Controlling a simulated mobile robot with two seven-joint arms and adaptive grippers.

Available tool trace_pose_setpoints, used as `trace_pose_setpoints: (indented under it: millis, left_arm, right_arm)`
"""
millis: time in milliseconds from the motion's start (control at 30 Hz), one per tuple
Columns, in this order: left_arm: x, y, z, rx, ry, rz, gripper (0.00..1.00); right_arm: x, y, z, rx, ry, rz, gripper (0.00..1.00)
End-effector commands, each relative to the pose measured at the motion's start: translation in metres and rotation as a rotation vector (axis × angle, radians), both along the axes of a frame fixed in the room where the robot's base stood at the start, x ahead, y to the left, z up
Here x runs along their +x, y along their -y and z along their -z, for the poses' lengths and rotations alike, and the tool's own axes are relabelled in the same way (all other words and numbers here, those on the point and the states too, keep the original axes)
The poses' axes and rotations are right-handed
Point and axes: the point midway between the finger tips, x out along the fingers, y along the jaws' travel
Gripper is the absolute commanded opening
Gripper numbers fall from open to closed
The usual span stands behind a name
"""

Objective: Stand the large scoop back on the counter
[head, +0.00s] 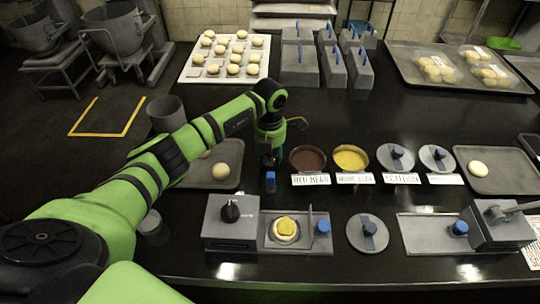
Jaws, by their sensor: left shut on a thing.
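My left gripper (268,156) points down over the counter, just left of the bowl of dark red filling. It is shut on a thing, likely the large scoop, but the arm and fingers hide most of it. A small blue-topped object (270,181) shows just below the gripper; I cannot tell whether it belongs to the held thing or stands apart. A thin brownish piece (298,122) sticks out to the right of the gripper. The black counter (350,118) spreads around and under the gripper. My right gripper is not in view.
The red filling bowl (307,158) and yellow filling bowl (351,158) sit right of the gripper, with lidded containers beyond. A tray with dough (226,172) lies to the left. A press holding a filled bun (285,229) stands in front. The counter behind the bowls is clear.

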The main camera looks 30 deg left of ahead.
Motion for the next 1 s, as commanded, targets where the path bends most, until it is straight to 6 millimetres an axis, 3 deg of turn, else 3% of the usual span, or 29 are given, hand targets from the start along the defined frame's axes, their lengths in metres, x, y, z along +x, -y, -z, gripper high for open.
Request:
trace_pose_setpoints:
  millis: [467, 500, 567, 1000]
  left_arm:
    - [0.0002, -0.0002, 0.0032, 0.000, 0.000, 0.000, 0.11]
    - [0.0002, -0.0002, 0.0032, 0.000, 0.000, 0.000, 0.44]
    - [0.0001, -0.0002, 0.0033, 0.000, 0.000, 0.000, 0.68]
    - [0.0005, -0.0004, -0.0029, 0.001, 0.001, 0.000, 0.68]
  right_arm:
    - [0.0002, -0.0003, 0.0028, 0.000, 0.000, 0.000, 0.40]
    - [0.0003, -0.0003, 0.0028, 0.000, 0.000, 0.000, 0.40]
    - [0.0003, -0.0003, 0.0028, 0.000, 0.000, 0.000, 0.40]
    - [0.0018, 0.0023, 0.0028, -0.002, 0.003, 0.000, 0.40]
